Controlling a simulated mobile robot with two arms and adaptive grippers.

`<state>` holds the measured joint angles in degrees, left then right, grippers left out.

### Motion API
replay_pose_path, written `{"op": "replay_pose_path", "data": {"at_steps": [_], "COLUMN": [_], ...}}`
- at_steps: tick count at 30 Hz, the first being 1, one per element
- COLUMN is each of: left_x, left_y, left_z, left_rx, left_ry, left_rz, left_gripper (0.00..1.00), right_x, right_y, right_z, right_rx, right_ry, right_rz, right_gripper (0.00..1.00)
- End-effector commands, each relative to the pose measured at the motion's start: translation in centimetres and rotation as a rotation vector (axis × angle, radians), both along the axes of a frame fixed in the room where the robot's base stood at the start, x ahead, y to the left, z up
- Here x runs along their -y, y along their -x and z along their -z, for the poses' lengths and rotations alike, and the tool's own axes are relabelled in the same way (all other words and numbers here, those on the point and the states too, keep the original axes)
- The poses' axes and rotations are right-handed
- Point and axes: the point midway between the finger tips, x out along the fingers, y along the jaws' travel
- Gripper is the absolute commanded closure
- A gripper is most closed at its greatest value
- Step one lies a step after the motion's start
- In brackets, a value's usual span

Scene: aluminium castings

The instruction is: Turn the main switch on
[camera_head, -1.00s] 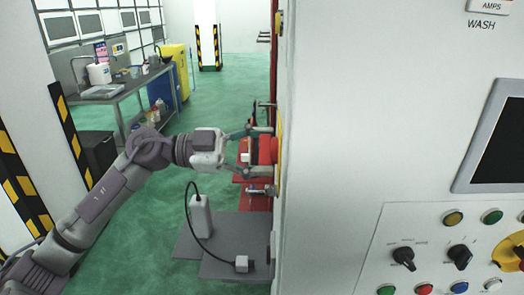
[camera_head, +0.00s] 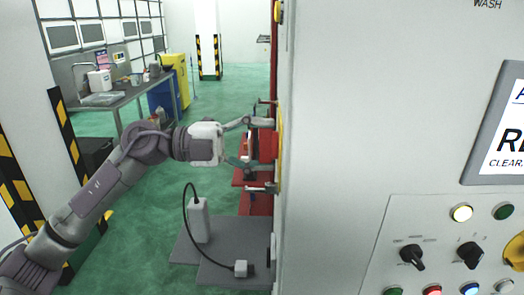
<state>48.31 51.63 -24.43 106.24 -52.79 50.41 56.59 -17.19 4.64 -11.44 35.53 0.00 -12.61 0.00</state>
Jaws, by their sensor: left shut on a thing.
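The main switch shows as a red handle (camera_head: 267,146) on a yellow plate (camera_head: 280,150), on the left side wall of the grey cabinet (camera_head: 335,120). My left gripper (camera_head: 262,145) reaches it from the left and is shut on the red handle, one finger above and one below. The fingers and the steep viewing angle hide part of the handle. My right gripper is out of view.
Two black knobs (camera_head: 411,257) and several coloured buttons are on the front panel. Below my left gripper, a white container (camera_head: 198,218) with a black hose stands on a grey plate. A workbench (camera_head: 125,100) stands at the back left.

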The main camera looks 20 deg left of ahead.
Motion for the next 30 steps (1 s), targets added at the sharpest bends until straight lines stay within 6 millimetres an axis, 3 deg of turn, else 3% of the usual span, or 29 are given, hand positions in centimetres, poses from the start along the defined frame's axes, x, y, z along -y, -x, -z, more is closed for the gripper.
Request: {"op": "replay_pose_path", "data": {"at_steps": [12, 27, 28, 30], "left_x": [0.02, 0.03, 0.03, 0.03], "left_y": [0.00, 0.01, 0.01, 0.01], "left_z": [0.10, 0.06, 0.06, 0.06], "left_rx": [0.163, 0.181, 0.181, 0.181], "left_ry": [-0.049, -0.055, -0.055, -0.055], "left_rz": [0.001, 0.001, 0.001, 0.001], "left_gripper": [0.69, 0.69, 0.32, 0.20], "right_x": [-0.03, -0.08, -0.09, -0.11], "right_y": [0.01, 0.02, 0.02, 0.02], "right_z": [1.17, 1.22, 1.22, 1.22], "right_rx": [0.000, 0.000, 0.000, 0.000], "right_ry": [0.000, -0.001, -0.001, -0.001], "right_rz": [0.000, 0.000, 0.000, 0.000], "right_gripper": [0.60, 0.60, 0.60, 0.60]}}
